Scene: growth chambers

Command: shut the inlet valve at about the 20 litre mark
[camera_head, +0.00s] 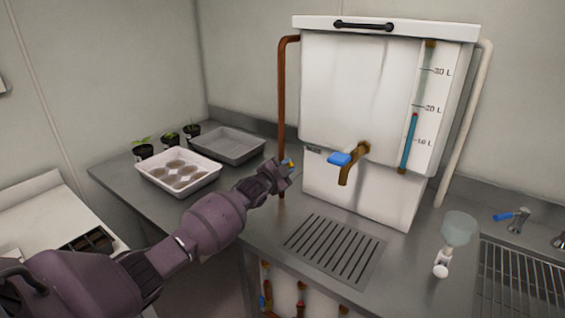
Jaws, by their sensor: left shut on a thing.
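The white tank (350,95) stands on the steel counter with a sight tube (410,140) on its right front. The blue column in the tube tops out just below the 20 L mark. A copper inlet pipe (282,95) runs down the tank's left side. My left gripper (285,170) is at the lower part of this pipe, shut on the inlet valve handle (291,163); a small blue and yellow bit shows at the fingertips. The fingers hide most of the valve, so its angle cannot be told. My right gripper is not in view.
A brass tap with a blue lever (340,159) juts from the tank front above a drain grate (334,248). A white tray with round pads (150,180), a grey tray (262,148) and potted seedlings (143,149) stand left. A glass-topped item (441,270) and a sink are right.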

